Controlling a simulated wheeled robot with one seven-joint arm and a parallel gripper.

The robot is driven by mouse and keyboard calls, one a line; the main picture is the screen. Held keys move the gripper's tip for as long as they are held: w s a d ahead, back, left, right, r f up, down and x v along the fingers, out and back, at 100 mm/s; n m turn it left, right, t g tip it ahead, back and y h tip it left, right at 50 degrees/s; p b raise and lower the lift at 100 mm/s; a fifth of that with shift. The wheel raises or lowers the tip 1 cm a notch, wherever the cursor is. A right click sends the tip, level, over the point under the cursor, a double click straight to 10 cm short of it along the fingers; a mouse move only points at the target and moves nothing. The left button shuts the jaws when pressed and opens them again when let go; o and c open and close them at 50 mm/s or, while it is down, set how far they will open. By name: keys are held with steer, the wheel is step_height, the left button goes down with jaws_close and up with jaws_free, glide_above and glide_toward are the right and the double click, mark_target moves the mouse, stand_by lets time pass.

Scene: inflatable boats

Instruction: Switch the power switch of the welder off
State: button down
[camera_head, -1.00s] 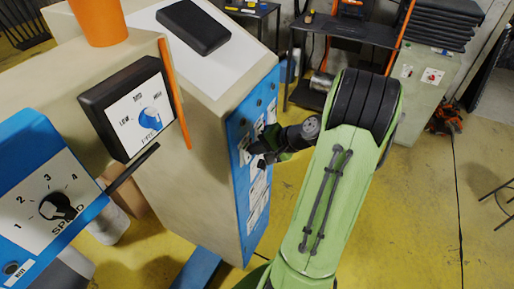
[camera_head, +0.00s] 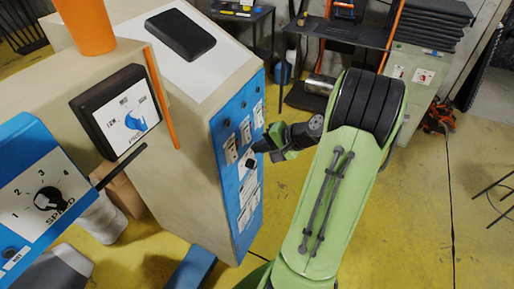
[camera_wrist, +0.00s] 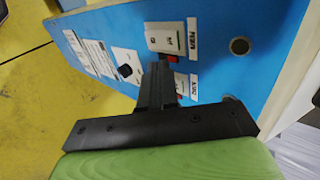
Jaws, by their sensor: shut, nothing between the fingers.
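The welder is a tall beige cabinet with a blue front panel (camera_head: 246,205) carrying switches and white labels. In the wrist view the blue panel (camera_wrist: 262,20) fills the top, with a switch on a white plate (camera_wrist: 163,36) beside a label that seems to read POWER. Red shows at this switch's lower edge, but its on or off position is unclear. My gripper (camera_wrist: 160,72) is shut and empty, its tips at or just in front of the panel beside this plate. Contact cannot be told. The fingers partly cover a second switch plate (camera_wrist: 183,86). The head view also shows my gripper (camera_head: 262,146) at the panel.
A black knob (camera_wrist: 124,71) sticks out farther along the panel. In the head view a beige unit with a blue dial (camera_head: 134,119) and a blue box with a speed knob (camera_head: 50,199) stand at left. Shelves (camera_head: 345,33) stand behind. Yellow floor at right is mostly clear.

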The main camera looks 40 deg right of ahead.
steer(key=s+d+r+p, duration=0.1)
steer(key=s+r, duration=0.2)
steer(key=r, duration=0.3)
steer(key=shift+s+d+r, duration=0.1)
steer(key=shift+s+d, duration=0.05)
steer(key=shift+s, duration=0.05)
